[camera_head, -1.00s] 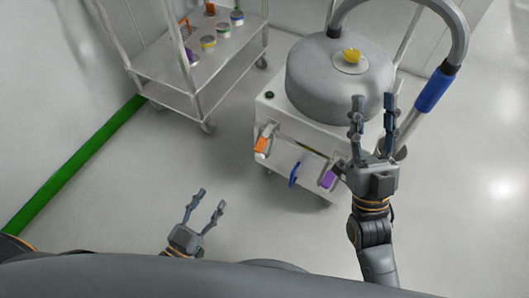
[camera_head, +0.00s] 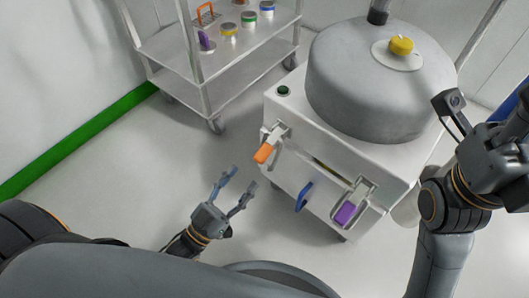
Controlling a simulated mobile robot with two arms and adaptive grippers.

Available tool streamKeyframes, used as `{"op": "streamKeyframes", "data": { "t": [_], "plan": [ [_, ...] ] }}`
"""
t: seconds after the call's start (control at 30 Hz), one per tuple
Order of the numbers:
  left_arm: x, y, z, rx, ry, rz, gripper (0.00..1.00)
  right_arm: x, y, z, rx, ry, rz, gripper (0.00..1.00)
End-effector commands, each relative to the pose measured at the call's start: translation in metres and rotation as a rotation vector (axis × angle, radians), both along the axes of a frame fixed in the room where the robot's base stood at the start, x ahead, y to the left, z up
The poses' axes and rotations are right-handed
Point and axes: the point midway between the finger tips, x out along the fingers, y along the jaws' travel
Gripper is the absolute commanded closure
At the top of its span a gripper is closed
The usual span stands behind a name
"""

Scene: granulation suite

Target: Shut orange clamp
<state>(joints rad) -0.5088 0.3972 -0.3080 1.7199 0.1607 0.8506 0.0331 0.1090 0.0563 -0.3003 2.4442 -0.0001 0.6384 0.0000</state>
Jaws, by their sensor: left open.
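The orange clamp (camera_head: 264,153) is on the left part of the front of the white machine (camera_head: 310,166). Its orange-tipped lever sticks out and down from a metal bracket. My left gripper (camera_head: 243,178) is open and empty, just below and left of the orange lever, its fingers pointing up toward it. They look apart from the lever. My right gripper (camera_head: 484,120) is at the right edge, beside the machine; its fingers are partly out of frame or hidden, so I cannot tell their state.
A purple-tipped clamp (camera_head: 346,213) and a blue handle (camera_head: 304,196) are on the same machine front. A grey dome with a yellow knob (camera_head: 401,45) tops the machine. A metal cart (camera_head: 210,65) with several small containers stands back left. Floor between cart and machine is clear.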

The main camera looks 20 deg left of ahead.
Motion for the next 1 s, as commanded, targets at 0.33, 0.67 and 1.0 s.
{"op": "streamKeyframes", "data": {
  "t": [0.33, 0.67, 1.0],
  "plan": [
    [0.060, -0.026, 0.026, -0.002, -0.003, 0.000, 0.49, -0.009, 0.002, 0.006, -0.004, -0.065, -0.003, 0.60],
    [0.080, -0.035, 0.036, -0.001, 0.000, 0.000, 0.49, -0.012, 0.002, 0.012, -0.007, -0.086, -0.005, 0.60],
    [0.080, -0.035, 0.036, 0.000, 0.001, 0.000, 0.73, -0.012, 0.002, 0.012, -0.007, -0.086, -0.005, 0.60]
  ]
}}
